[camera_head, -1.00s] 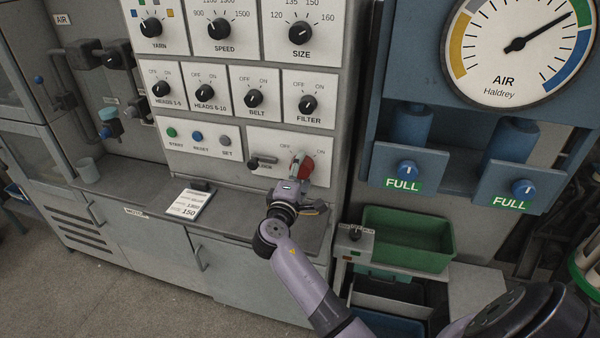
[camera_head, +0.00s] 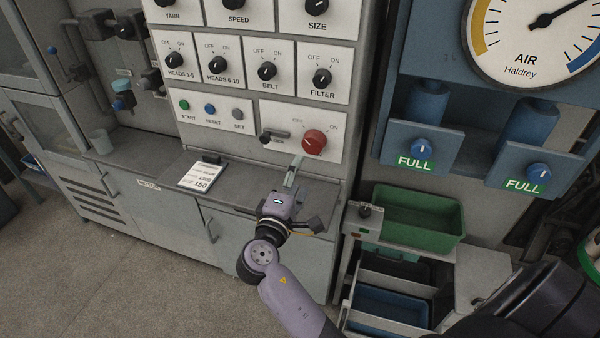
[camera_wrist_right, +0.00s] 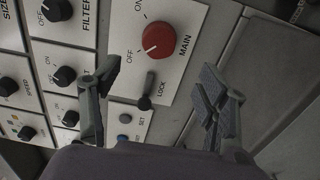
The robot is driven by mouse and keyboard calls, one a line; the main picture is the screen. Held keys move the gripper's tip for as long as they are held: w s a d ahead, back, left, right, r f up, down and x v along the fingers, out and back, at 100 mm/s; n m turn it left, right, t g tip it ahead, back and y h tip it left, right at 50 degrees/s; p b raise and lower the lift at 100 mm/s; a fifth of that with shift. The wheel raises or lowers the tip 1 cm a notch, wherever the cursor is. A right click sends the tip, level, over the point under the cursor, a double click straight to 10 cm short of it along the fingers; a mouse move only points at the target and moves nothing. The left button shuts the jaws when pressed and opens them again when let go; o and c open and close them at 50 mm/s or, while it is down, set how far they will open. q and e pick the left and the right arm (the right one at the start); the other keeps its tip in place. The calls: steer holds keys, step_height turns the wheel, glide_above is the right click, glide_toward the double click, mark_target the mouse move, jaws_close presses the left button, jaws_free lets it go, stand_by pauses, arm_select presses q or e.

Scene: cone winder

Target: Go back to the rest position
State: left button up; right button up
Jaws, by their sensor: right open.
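My right gripper (camera_head: 304,196) is open and empty in front of the ledge below the control panel. It is apart from the red MAIN knob (camera_head: 314,142), which sits on its white plate above and beyond it. In the right wrist view, the two spread fingers of the gripper (camera_wrist_right: 160,82) frame the panel with nothing between them. The red knob (camera_wrist_right: 158,38) shows past the fingertips, its white mark toward OFF. The black LOCK lever (camera_wrist_right: 146,92) is beside it. My left gripper is not in view.
A green bin (camera_head: 415,216) stands to the right of my right arm, above a blue bin (camera_head: 392,306). A white card (camera_head: 203,175) lies on the ledge (camera_head: 145,158). The air gauge cabinet (camera_head: 440,75) is at upper right. Open floor (camera_head: 100,270) is at lower left.

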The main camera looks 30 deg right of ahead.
stand_by(0.4)
steer(key=s+f+m+g+y, duration=0.5)
steer(key=s+f+y, duration=0.2)
steer(key=s+f, duration=0.7)
steer(key=s+a+f+m+g+y, duration=0.1)
steer(key=s+a+g+y, duration=0.1)
steer(key=s+a+y, duration=0.3)
steer(key=s+a+f+g+y, duration=0.1)
steer(key=s+a+f+y, duration=0.15)
steer(key=s, duration=0.55)
step_height(320, 180, down, 25)
steer(key=g, duration=0.1)
steer(key=s+d+f+g+b, duration=0.1)
steer(key=s+d+f, duration=0.1)
steer(key=s+f, duration=1.5)
steer(key=shift+s+f+g+h, duration=0.3)
steer(key=shift+s+f+h, duration=0.05)
steer(key=shift+s+f, duration=0.05)
